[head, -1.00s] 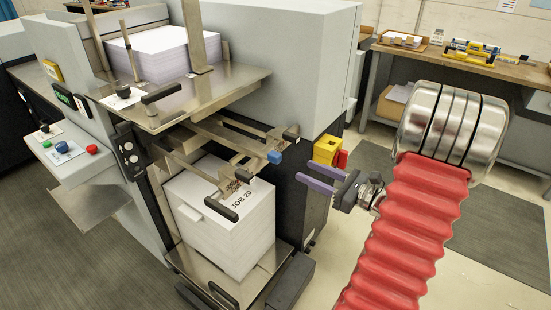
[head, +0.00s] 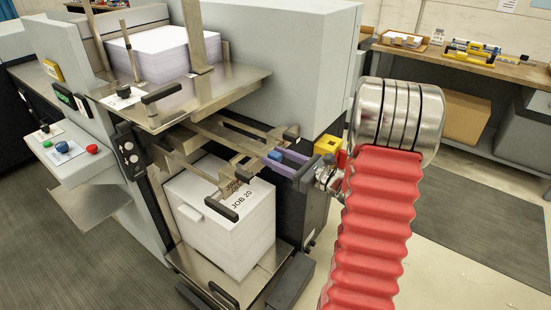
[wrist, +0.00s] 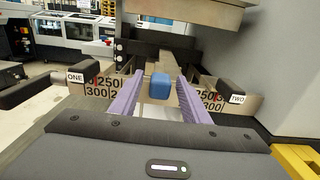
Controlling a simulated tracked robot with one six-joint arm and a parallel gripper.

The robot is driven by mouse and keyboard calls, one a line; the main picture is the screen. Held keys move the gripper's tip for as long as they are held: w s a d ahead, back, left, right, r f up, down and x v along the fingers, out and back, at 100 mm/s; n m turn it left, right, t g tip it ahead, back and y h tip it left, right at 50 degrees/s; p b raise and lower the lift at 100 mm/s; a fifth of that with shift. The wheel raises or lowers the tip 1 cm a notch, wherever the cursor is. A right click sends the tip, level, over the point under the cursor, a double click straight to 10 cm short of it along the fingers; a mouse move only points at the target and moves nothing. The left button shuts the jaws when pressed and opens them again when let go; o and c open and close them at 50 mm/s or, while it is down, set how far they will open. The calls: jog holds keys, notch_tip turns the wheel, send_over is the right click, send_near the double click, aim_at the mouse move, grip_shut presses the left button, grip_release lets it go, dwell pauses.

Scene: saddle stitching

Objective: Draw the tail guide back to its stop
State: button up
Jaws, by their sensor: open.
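The tail guide is most likely the metal bar with the blue knob (head: 275,155) on the side of the machine, above the lower paper stack. In the wrist view the blue knob (wrist: 160,87) stands between the two purple fingers of my gripper (wrist: 160,76). The gripper is open, with a gap visible on each side of the knob. In the head view my gripper (head: 279,161) reaches in from the right, its fingers around the knob. The far part of the bar is partly hidden.
Black handles labelled ONE (wrist: 32,88) and TWO (wrist: 235,92) flank the fingers, beside numbered scales. A paper stack marked JOB 20 (head: 225,235) stands below. A yellow block (head: 327,145) is close to my wrist. The machine's grey housing rises behind.

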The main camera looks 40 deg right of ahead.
jog(key=shift+w, duration=0.2)
grip_shut()
dwell(0.5)
